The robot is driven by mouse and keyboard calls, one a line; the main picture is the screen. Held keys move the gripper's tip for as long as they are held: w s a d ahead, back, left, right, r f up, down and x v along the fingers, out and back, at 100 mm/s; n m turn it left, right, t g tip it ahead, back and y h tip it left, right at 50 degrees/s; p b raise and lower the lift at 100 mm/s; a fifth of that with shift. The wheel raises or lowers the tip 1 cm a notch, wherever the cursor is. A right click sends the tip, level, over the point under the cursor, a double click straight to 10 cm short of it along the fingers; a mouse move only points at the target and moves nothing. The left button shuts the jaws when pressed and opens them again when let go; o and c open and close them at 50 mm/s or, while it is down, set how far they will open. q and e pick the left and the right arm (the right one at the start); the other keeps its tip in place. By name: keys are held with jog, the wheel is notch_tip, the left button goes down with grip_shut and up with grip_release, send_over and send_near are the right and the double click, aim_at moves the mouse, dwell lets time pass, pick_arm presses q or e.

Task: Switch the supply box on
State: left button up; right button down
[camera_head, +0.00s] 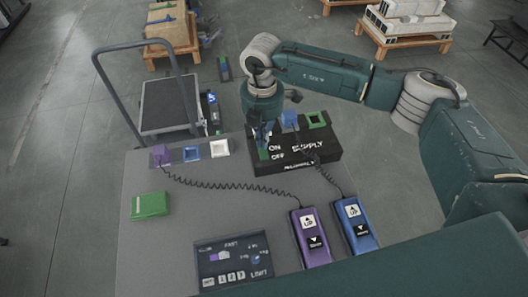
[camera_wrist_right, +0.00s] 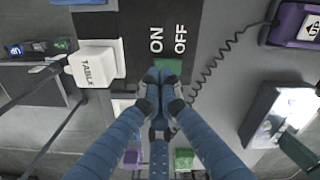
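The black supply box (camera_head: 315,155) stands at the back right of the grey table, with white ON and OFF lettering at its left end. A small green switch (camera_head: 263,154) sits left of the lettering; it also shows in the right wrist view (camera_wrist_right: 172,65), partly hidden by my fingertips. My right gripper (camera_head: 262,137) points down over the switch. In the right wrist view its blue fingertips (camera_wrist_right: 160,80) are together with nothing between them, at or just above the switch. Contact and the switch's position cannot be told. My left gripper is not in view.
A blue plug (camera_head: 289,119) and a green-framed socket (camera_head: 317,120) are on the box. Purple (camera_head: 310,240) and blue (camera_head: 357,226) handsets with coiled cords lie in front. A green block (camera_head: 149,205) and control panel (camera_head: 233,262) are on the table. A trolley (camera_head: 165,105) stands behind.

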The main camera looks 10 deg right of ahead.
jog(key=shift+f, duration=0.35)
jog(key=shift+s+f+b, duration=0.1)
jog(key=shift+f+b, duration=0.75)
jog(key=shift+b, duration=0.05)
dwell(0.3)
jog(key=shift+r, duration=0.15)
jog(key=shift+r+p, duration=0.7)
jog(key=shift+r, duration=0.2)
jog(key=shift+r+p, duration=1.3)
jog(key=shift+r, duration=1.2)
